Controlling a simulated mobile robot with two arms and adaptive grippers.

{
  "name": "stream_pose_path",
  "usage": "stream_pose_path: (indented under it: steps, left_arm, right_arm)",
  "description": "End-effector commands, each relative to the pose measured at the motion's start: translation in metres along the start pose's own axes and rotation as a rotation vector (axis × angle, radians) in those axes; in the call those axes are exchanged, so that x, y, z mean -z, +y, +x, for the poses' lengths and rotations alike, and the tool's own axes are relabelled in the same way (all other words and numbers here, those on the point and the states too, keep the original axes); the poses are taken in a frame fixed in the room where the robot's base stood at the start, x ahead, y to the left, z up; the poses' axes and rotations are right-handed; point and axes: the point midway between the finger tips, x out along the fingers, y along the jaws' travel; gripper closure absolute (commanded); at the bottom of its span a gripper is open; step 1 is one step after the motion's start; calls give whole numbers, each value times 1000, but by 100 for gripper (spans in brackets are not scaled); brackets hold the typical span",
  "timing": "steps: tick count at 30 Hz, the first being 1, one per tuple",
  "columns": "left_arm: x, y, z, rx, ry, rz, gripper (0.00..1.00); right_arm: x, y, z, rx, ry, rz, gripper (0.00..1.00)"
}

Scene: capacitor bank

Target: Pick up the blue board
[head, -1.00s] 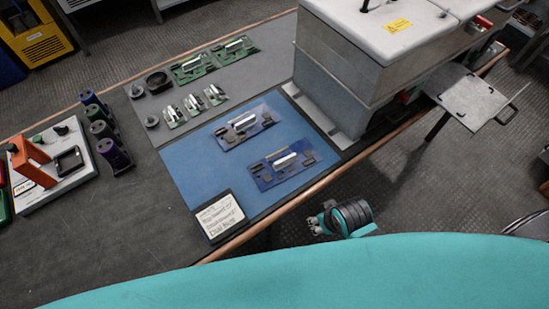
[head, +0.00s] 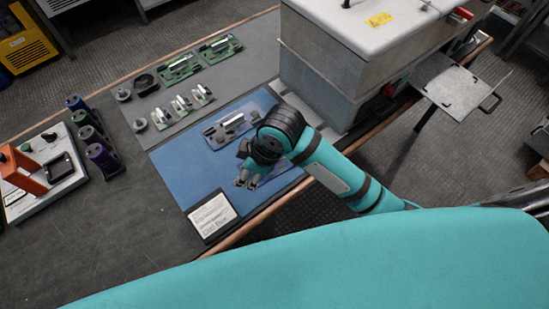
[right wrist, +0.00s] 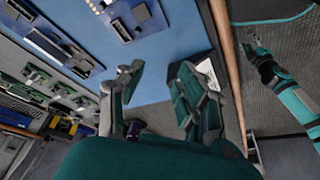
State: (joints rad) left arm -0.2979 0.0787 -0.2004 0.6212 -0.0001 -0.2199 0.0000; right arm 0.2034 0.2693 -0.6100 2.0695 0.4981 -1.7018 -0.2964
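Two blue boards lie on the blue mat (head: 185,171). The far blue board (head: 230,128) shows mostly clear in the head view. The near blue board (head: 282,173) is largely hidden under my right gripper (head: 246,183) and forearm. In the right wrist view the near board (right wrist: 132,14) is at the top, beyond the fingertips, and the far board (right wrist: 62,50) is at the left. My right gripper (right wrist: 160,70) is open and empty above the mat. My left gripper (right wrist: 257,50) seems to show small over the floor; its finger opening is unclear.
A label card (head: 213,216) lies at the mat's near left corner. A large metal box (head: 340,65) stands right of the mat. Green boards (head: 182,67) lie behind it. Purple and blue cylinders (head: 100,155) and a device with an orange handle (head: 20,172) are at left.

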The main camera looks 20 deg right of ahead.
Motion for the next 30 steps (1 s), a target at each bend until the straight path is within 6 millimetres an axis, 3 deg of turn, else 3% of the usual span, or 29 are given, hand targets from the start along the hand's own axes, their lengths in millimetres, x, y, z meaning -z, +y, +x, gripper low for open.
stream_pose_path:
  steps: [3,9,15,18,23,30]
  left_arm:
    - [0,0,-2,0,-1,0,67]
    - [0,-1,-3,1,-1,0,67]
    - [-2,-1,-4,1,-3,0,67]
    - [-2,-1,-4,1,-3,0,67]
    - [-2,-1,-1,1,-3,0,67]
    - [-3,-1,-2,1,-4,0,67]
  right_arm:
    - [21,13,-21,17,-81,-240,63]
    - [24,42,-60,48,-287,-556,63]
    - [15,67,-94,73,-453,-706,63]
    - [12,73,-101,82,-489,-732,63]
    - [2,75,-87,92,-501,-738,63]
    - [-22,80,-43,90,-501,-736,63]
